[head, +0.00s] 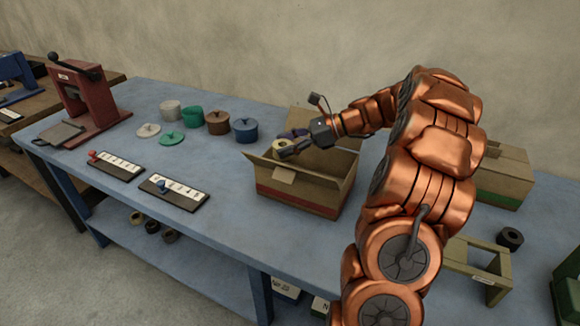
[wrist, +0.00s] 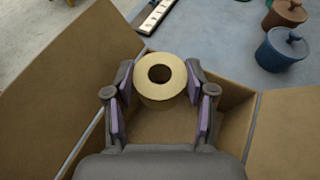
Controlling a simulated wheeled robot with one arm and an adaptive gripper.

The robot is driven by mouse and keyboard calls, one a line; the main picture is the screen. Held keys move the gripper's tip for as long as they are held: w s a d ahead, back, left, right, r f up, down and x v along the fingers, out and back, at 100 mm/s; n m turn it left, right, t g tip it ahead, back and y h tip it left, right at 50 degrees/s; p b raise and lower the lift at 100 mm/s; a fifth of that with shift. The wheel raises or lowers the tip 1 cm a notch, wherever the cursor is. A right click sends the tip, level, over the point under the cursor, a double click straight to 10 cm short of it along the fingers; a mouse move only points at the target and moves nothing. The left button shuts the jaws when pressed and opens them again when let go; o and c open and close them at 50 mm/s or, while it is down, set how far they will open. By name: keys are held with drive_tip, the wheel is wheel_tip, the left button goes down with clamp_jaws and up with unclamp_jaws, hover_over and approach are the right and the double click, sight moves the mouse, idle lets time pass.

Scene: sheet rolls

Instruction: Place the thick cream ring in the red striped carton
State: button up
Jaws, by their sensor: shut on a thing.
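The thick cream ring (head: 281,143) is held at the tips of my gripper (head: 293,147), above the opening of the red striped carton (head: 298,195). In the wrist view the ring (wrist: 161,98) sits between the two purple-padded fingers of my gripper (wrist: 160,80), its round hole facing the camera. The carton's brown inside (wrist: 160,128) shows below the ring and its flaps spread open around it. The ring appears near the carton's far edge in the wrist view. Much of the carton floor is hidden by my gripper.
A green striped carton (head: 503,180) stands right, behind my arm. Lidded pots, including a blue one (head: 244,130), stand left of the open carton. A dark roll (head: 510,238) lies at right near a wooden stand (head: 480,270).

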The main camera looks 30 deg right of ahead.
drive_tip(key=shift+f, duration=2.6)
drive_tip(key=shift+f, duration=0.6)
drive_tip(key=o, duration=1.2)
drive_tip(key=shift+r, duration=0.1)
drive_tip(key=shift+s+d+r, duration=0.15)
drive_tip(key=shift+r, duration=0.45)
drive_tip(key=v, duration=1.1)
drive_tip(key=shift+s+d, duration=0.15)
drive_tip(key=shift+d, duration=0.1)
drive_tip(key=shift+r, duration=0.15)
